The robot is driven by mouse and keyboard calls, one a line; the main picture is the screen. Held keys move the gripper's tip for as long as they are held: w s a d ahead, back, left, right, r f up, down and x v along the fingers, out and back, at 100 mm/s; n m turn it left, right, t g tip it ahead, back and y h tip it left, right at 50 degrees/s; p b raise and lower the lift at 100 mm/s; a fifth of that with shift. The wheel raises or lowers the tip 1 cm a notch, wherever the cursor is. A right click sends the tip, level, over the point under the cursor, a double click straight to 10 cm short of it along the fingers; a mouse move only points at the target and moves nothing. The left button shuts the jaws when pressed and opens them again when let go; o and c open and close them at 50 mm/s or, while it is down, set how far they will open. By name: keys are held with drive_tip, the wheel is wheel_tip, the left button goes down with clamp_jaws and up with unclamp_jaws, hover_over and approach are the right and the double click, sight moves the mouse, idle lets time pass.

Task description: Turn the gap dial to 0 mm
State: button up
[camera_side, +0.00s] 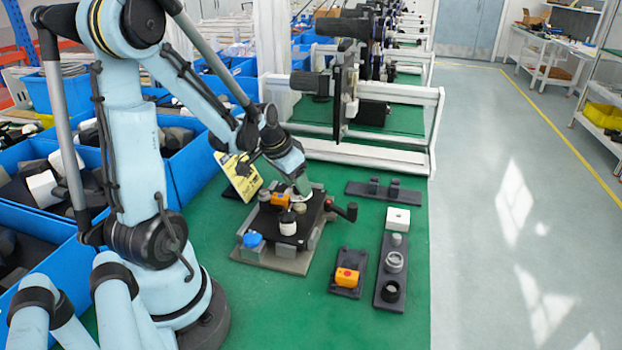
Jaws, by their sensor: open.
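A dark fixture on a grey base plate (290,262) stands on the green bench top, in the middle of the side view. It carries a white round part with a dark top (288,227), a blue knob (253,240), an orange block (280,200) and a black crank handle (345,211) at its right. I cannot tell which part is the gap dial, and no scale marking is readable. My gripper (302,197) is open, low over the back of the fixture, behind and right of the white part. Its fingers are small, and contact cannot be made out.
A yellow card (238,176) stands behind the fixture. To the right are a small plate with an orange block (347,277), a dark strip with round parts (386,298) and a dark bar (383,192). Blue bins (187,165) line the left. Bare green bench lies in front.

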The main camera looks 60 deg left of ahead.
clamp_jaws()
drive_tip(key=shift+n, duration=0.3)
drive_tip(key=n+y, duration=0.1)
drive_tip(key=n, duration=0.3)
drive_tip(key=shift+d+g+y, duration=0.15)
drive_tip(key=shift+g+y, duration=0.25)
drive_tip(key=n+g+y, duration=0.1)
drive_tip(key=n, duration=0.2)
drive_tip(key=shift+w+d, duration=0.1)
drive_tip(key=shift+w, duration=0.05)
drive_tip(key=n+g, duration=0.1)
drive_tip(key=n, duration=0.3)
drive_tip(key=shift+w+y, duration=0.1)
drive_tip(key=shift+y, duration=0.2)
drive_tip(key=n+g, duration=0.1)
drive_tip(key=n, duration=0.3)
drive_tip(key=shift+g, duration=0.4)
drive_tip(key=shift+n, duration=0.3)
